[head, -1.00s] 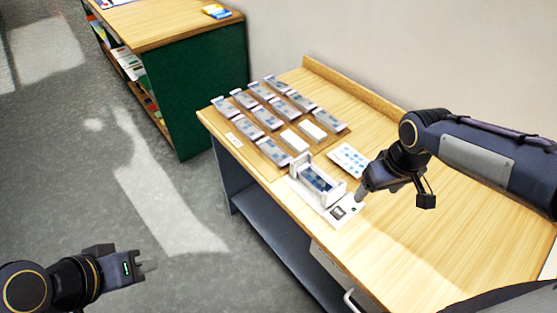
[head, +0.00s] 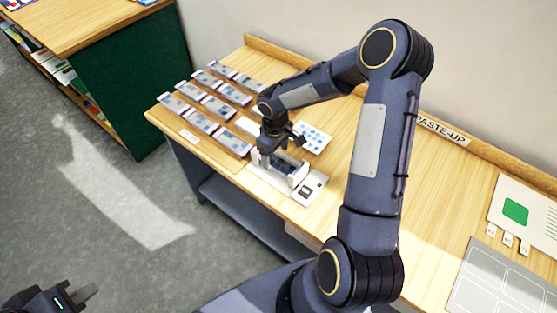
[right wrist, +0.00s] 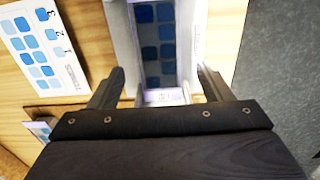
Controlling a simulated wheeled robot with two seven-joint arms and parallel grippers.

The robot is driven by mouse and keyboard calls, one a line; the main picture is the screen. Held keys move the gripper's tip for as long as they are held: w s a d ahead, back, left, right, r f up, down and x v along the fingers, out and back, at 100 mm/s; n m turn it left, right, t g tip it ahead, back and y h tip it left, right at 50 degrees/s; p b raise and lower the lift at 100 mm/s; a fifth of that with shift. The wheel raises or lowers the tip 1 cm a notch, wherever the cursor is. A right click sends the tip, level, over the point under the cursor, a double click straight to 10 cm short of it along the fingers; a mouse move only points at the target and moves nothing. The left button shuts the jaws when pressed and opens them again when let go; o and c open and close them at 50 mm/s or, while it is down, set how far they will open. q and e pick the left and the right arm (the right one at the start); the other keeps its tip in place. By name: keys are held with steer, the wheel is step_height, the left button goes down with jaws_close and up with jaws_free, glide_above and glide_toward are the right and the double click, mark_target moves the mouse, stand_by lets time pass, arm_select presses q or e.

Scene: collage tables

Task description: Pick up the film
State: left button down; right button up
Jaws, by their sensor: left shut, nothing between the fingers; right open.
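A film strip with blue squares (right wrist: 158,45) lies in a white holder (right wrist: 120,30) in the right wrist view. In the head view the holder (head: 298,180) stands on the wooden table, and the film is partly hidden by my right gripper (head: 268,160). The right gripper is open and empty over the holder's back-left end. In the right wrist view its fingers (right wrist: 160,88) stand on either side of the film's near end, spread wider than the film. Contact cannot be told. My left gripper (head: 87,293) is shut and empty at the lower left, over the floor.
Several similar strips (head: 201,122) lie in rows on the table's left part. A card with blue squares (head: 315,138) lies behind the holder. A paste-up sheet (head: 515,215) and a gridded grey panel (head: 500,285) lie at the right. A green cabinet (head: 130,85) stands at left.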

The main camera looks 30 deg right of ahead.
steer(key=shift+f, duration=0.65)
steer(key=c, duration=1)
steer(key=shift+c, duration=0.2)
steer(key=shift+r, duration=0.1)
